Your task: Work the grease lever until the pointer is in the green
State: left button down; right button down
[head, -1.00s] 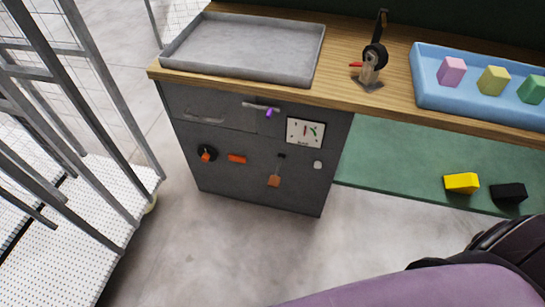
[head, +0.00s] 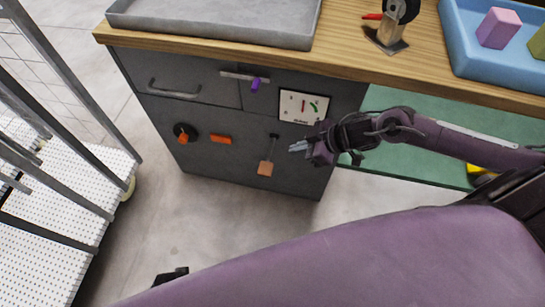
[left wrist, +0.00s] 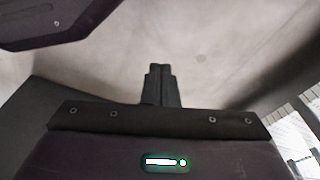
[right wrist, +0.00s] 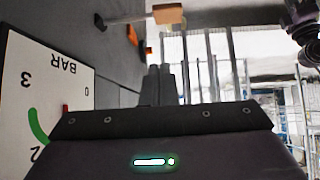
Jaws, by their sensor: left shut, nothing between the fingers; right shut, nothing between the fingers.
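The grease lever, with its orange-brown handle (head: 266,168), hangs down from the dark cabinet front; the handle also shows at the top of the right wrist view (right wrist: 168,14). The white gauge (head: 303,107) is above and right of it. Its red pointer stands left of the green mark. In the right wrist view the gauge face (right wrist: 45,80) reads BAR, with a green arc near the 2 and 3. My right gripper (head: 293,148) is shut and empty, just right of the lever, apart from it. My left gripper (left wrist: 160,68) is shut and empty over bare floor.
A purple handle (head: 256,85), an orange-red block (head: 221,139) and a dark knob (head: 184,132) also sit on the cabinet front. The worktop (head: 345,60) overhangs above. A white perforated platform (head: 75,195) with grey rails stands left. The floor before the cabinet is clear.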

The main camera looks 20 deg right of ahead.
aim_at(262, 168)
pick_arm(q)
jog(key=shift+w+d+r, duration=0.25)
jog(key=shift+w, duration=0.35)
pick_arm(e)
jog(key=shift+s+a+r+n+g, duration=0.3)
jog(key=shift+s+a+r, duration=0.15)
jog(key=shift+s, duration=0.1)
